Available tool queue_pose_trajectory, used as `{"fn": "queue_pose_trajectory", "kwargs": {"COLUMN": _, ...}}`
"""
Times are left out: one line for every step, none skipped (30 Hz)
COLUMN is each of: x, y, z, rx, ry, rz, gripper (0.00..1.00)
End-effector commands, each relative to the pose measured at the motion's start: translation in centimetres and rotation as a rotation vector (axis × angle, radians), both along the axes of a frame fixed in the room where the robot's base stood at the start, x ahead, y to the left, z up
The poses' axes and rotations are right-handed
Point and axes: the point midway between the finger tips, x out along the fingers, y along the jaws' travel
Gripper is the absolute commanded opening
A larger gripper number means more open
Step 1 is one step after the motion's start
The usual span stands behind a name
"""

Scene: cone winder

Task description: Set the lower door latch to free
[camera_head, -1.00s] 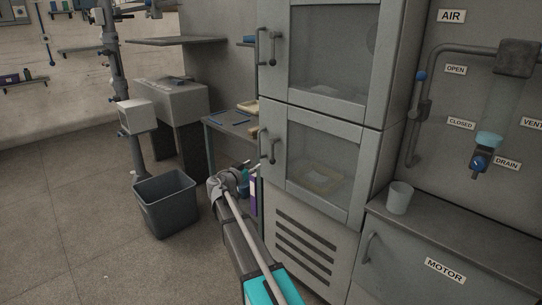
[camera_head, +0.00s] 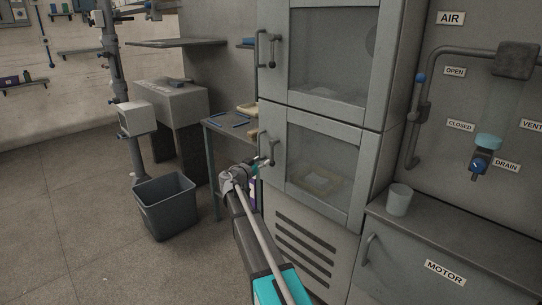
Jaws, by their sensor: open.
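The grey cabinet has two windowed doors, one above the other. The lower door (camera_head: 346,206) looks closed, and a tray with something pale shows through its glass. The lower door latch (camera_head: 268,148) is a dark handle-like fitting on the door's left edge; its exact setting is too small to tell. My gripper (camera_head: 262,163) is open, just below and left of that latch, with its fingers close to it. I cannot tell whether they touch it. The upper door latch (camera_head: 266,48) is on the upper door's left edge, away from my gripper.
A grey bin (camera_head: 166,204) stands on the floor at left. A small table (camera_head: 214,131) with blue items stands behind my gripper, beside the cabinet. A low bench (camera_head: 462,232) with a pale cup (camera_head: 398,199) is at right. The floor at front left is clear.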

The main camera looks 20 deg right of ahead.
Motion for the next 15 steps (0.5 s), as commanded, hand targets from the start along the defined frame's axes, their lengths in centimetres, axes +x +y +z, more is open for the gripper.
{"fn": "queue_pose_trajectory", "kwargs": {"x": 0.6, "y": -0.8, "z": 0.0, "rx": 0.000, "ry": 0.000, "rz": -0.002, "gripper": 0.54}}
{"fn": "queue_pose_trajectory", "kwargs": {"x": 0.9, "y": -1.2, "z": 0.0, "rx": 0.000, "ry": 0.000, "rz": -0.002, "gripper": 0.54}}
{"fn": "queue_pose_trajectory", "kwargs": {"x": 1.2, "y": -1.7, "z": 0.0, "rx": 0.000, "ry": 0.000, "rz": -0.002, "gripper": 0.54}}
{"fn": "queue_pose_trajectory", "kwargs": {"x": 1.4, "y": -2.1, "z": 0.0, "rx": 0.000, "ry": 0.000, "rz": -0.001, "gripper": 0.54}}
{"fn": "queue_pose_trajectory", "kwargs": {"x": 1.7, "y": -2.5, "z": 0.0, "rx": 0.000, "ry": 0.000, "rz": -0.001, "gripper": 0.54}}
{"fn": "queue_pose_trajectory", "kwargs": {"x": 2.0, "y": -3.0, "z": 0.0, "rx": 0.000, "ry": 0.000, "rz": -0.001, "gripper": 0.54}}
{"fn": "queue_pose_trajectory", "kwargs": {"x": 2.2, "y": -3.4, "z": 0.0, "rx": 0.000, "ry": 0.000, "rz": -0.002, "gripper": 0.54}}
{"fn": "queue_pose_trajectory", "kwargs": {"x": 2.5, "y": -3.7, "z": 0.0, "rx": 0.000, "ry": 0.000, "rz": -0.001, "gripper": 0.54}}
{"fn": "queue_pose_trajectory", "kwargs": {"x": 2.7, "y": -4.2, "z": 0.0, "rx": 0.000, "ry": 0.000, "rz": -0.001, "gripper": 0.54}}
{"fn": "queue_pose_trajectory", "kwargs": {"x": 2.9, "y": -4.5, "z": 0.0, "rx": 0.000, "ry": 0.000, "rz": -0.001, "gripper": 0.54}}
{"fn": "queue_pose_trajectory", "kwargs": {"x": 3.1, "y": -4.8, "z": 0.0, "rx": 0.000, "ry": 0.000, "rz": 0.000, "gripper": 0.54}}
{"fn": "queue_pose_trajectory", "kwargs": {"x": 3.3, "y": -5.2, "z": 0.0, "rx": 0.000, "ry": 0.000, "rz": 0.000, "gripper": 0.54}}
{"fn": "queue_pose_trajectory", "kwargs": {"x": 3.5, "y": -5.4, "z": 0.0, "rx": 0.000, "ry": 0.000, "rz": 0.000, "gripper": 0.54}}
{"fn": "queue_pose_trajectory", "kwargs": {"x": 3.6, "y": -5.7, "z": 0.0, "rx": 0.000, "ry": 0.000, "rz": 0.000, "gripper": 0.54}}
{"fn": "queue_pose_trajectory", "kwargs": {"x": 3.7, "y": -5.9, "z": 0.0, "rx": 0.000, "ry": 0.000, "rz": 0.000, "gripper": 0.54}}
